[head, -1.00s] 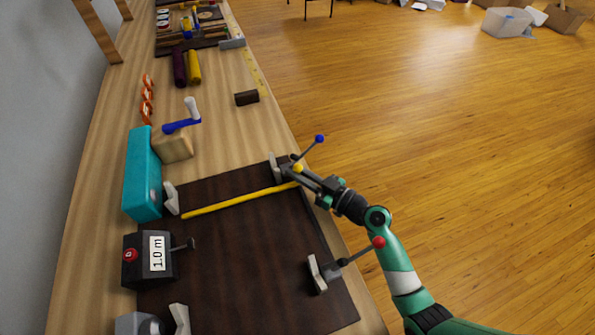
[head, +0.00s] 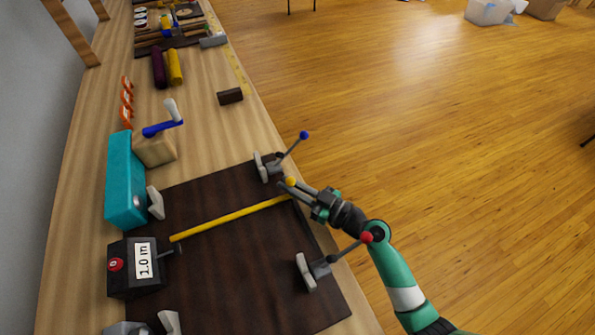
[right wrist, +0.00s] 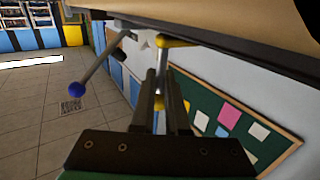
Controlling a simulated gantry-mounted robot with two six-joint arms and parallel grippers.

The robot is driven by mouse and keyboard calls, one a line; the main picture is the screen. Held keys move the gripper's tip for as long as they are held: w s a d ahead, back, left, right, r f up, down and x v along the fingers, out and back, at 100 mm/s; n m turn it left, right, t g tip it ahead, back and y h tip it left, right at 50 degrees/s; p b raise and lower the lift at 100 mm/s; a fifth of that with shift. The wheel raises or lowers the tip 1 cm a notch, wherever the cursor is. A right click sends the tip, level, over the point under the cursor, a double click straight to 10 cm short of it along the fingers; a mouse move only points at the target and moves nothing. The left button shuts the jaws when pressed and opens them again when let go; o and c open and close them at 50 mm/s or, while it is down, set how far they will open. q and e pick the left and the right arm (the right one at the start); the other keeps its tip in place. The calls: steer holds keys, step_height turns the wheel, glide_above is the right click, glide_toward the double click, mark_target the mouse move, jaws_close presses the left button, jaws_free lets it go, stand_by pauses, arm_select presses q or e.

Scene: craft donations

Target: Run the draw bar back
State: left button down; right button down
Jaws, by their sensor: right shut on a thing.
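The yellow draw bar (head: 225,220) lies across the dark board (head: 235,270), its left end close to the black box's short metal knob. Its right end, with a yellow ball knob (head: 290,181), is at the board's right edge. My right gripper (head: 289,189) is shut on the draw bar's handle there. In the right wrist view, the draw bar's yellow end (right wrist: 177,42) shows just beyond the dark fingers (right wrist: 160,90). The fingers partly hide the handle. My left gripper is not in view.
A blue-knobbed lever (head: 303,135) stands beyond the bar, and a red-knobbed lever (head: 366,237) nearer. A black box marked 1.0 m (head: 122,280) and a teal block (head: 124,180) line the left side. Past the bench's right edge is open floor.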

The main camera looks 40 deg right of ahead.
steer(key=shift+r, duration=0.3)
steer(key=c, duration=1)
jaws_free()
steer(key=shift+o, duration=0.3)
steer(key=shift+w+f, duration=0.1)
steer(key=shift+s+d+f, duration=0.1)
steer(key=shift+s+d, duration=0.05)
steer(key=shift+s, duration=0.3)
steer(key=v, duration=1)
steer(key=shift+s, duration=0.4)
